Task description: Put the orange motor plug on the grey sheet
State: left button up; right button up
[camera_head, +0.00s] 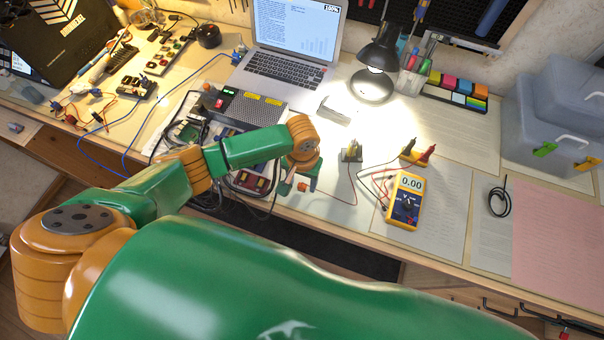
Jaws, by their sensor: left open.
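My left gripper (298,184) points down over the front of the desk, below the orange wrist. It is small in view and partly hidden by its own wrist. A small orange piece (303,187) shows right at its fingertips and may be the orange motor plug; I cannot tell whether the fingers touch it. Other small orange parts with wires (70,118) lie at the far left of the desk. A pale grey sheet (447,205) lies under and right of the multimeter; I cannot tell whether it is the task's grey sheet. My right gripper is not in view.
A yellow multimeter (404,199) with red and black leads lies right of the gripper. A lamp (378,62), a laptop (285,50) and a grey toolbox (545,120) stand at the back. A pink sheet (558,240) is at right. Cables crowd the left.

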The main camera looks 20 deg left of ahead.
aim_at(302, 186)
pick_arm(q)
notch_tip(302, 186, up, 11)
jog(key=p, duration=0.1)
jog(key=shift+r, duration=0.15)
